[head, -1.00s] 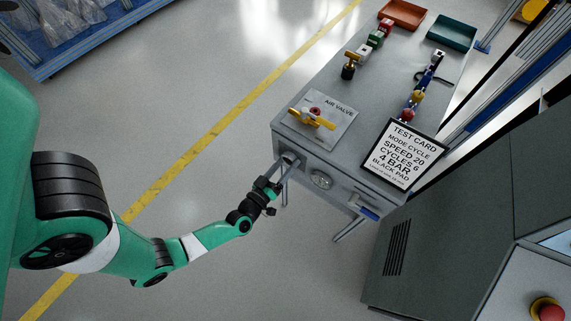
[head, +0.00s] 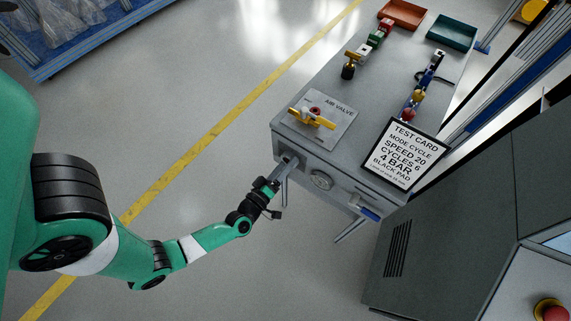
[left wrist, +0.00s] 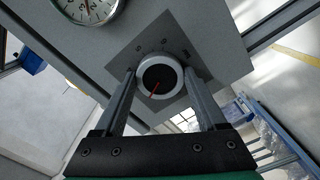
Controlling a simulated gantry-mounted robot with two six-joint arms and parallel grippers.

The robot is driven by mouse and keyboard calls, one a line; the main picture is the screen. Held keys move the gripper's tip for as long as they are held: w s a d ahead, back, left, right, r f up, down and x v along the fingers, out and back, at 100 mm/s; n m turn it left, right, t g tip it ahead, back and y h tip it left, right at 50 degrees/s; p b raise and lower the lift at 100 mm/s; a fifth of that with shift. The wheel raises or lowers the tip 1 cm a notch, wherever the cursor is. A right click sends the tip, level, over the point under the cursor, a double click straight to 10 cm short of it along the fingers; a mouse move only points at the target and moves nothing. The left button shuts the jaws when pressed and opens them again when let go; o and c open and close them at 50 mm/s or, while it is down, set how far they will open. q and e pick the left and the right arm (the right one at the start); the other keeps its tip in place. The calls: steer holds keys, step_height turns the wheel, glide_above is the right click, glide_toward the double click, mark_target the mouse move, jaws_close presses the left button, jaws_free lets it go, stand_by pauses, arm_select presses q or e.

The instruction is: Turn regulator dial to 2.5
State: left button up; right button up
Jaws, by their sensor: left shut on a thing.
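The regulator dial (left wrist: 152,88) is a round knob with a white rim and a dark face bearing a red pointer. It sits on a grey square plate (left wrist: 185,32) on the front of the grey bench (head: 330,165). My left gripper (left wrist: 160,76) is shut on the dial, one finger on each side. In the head view my left gripper (head: 288,164) reaches the bench front and mostly hides the dial. My right gripper is not in view.
A round gauge (head: 321,180) is beside the dial. The yellow air valve handle (head: 312,118) and a test card (head: 403,154) reading 4 BAR are on the bench top. A blue handle (head: 368,213) sticks out lower right. A grey cabinet (head: 440,230) stands at right.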

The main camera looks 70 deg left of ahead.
arm_select(q)
steer(key=o, duration=1.3)
steer(key=shift+p+v, duration=2.15)
steer(key=shift+v, duration=3.65)
